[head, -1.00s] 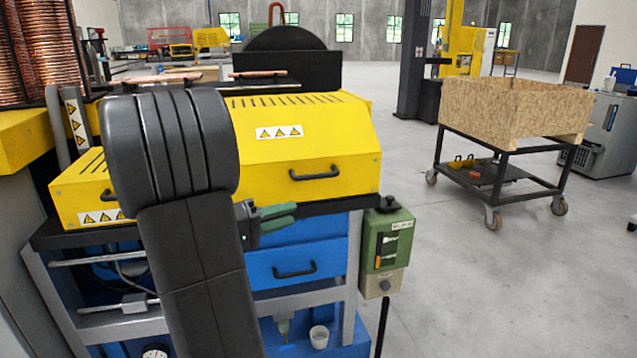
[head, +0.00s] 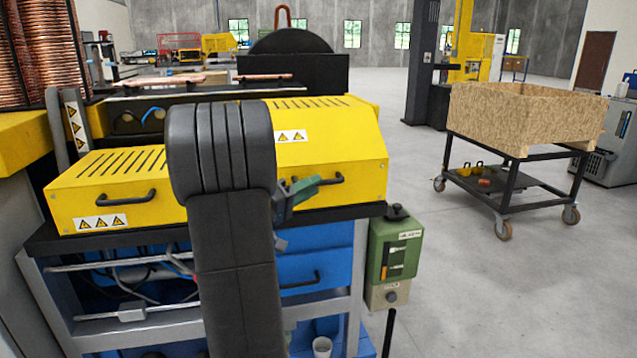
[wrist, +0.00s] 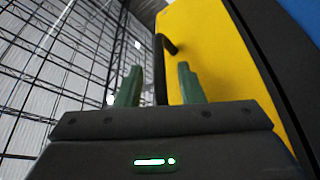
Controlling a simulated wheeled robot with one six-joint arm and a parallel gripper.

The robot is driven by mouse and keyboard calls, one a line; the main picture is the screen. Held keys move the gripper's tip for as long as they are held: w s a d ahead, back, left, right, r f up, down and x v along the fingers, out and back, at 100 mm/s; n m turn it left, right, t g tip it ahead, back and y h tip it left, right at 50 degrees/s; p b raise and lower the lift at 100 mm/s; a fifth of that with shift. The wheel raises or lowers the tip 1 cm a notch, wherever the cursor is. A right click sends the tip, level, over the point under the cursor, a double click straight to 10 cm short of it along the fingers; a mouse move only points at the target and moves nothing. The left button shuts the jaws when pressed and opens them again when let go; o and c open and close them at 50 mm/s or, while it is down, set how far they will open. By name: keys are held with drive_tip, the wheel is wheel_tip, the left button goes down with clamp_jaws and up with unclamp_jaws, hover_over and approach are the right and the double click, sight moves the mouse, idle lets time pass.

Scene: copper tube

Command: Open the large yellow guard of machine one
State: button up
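The large yellow guard (head: 345,140) of the machine is down, on the right half of the machine top. Its black handle (head: 338,180) is on the front face, partly hidden behind my gripper. My gripper (head: 311,184) has green fingers and is at the left part of this handle. In the wrist view my gripper (wrist: 160,67) is open, its fingers apart, with the dark handle (wrist: 160,75) showing between them. Neither finger visibly presses on it. The yellow guard (wrist: 205,45) is behind the right finger. My arm hides part of the guard's left side.
A lower yellow guard (head: 95,205) with its own handle is on the left. A blue drawer (head: 325,268) is below the large guard. A green control box (head: 393,250) stands at the machine's right corner. A wooden crate on a cart (head: 525,115) is farther right, with clear floor between.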

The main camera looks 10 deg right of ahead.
drive_tip(key=shift+x, duration=1.45)
clamp_jaws()
drive_tip(key=shift+r, duration=0.1)
